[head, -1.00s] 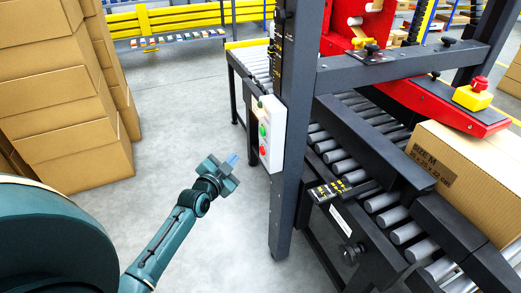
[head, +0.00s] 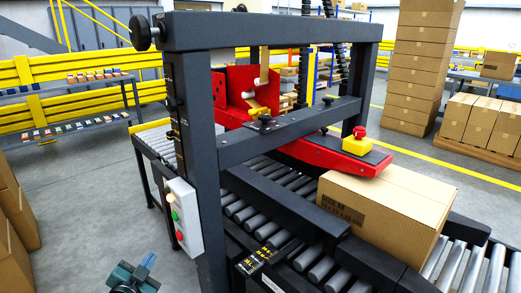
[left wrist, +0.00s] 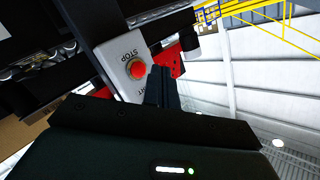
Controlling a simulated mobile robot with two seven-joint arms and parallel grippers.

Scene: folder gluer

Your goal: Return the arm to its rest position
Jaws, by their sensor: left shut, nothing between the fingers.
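My left gripper (head: 146,263) is at the bottom edge of the head view, below and left of the white control box (head: 183,215), apart from it in the picture. Only the gripper and a bit of wrist show there; the rest of the arm is out of frame. In the left wrist view the dark fingers (left wrist: 162,86) are together with nothing between them. Beyond them is the control box's red STOP button (left wrist: 137,69). My right gripper is in neither current view.
The dark machine frame (head: 205,150) stands right of the gripper. A carton (head: 385,212) lies on its rollers under the red arm (head: 335,158). Stacked boxes (head: 15,225) stand at the left edge. Grey floor (head: 85,195) is clear between them.

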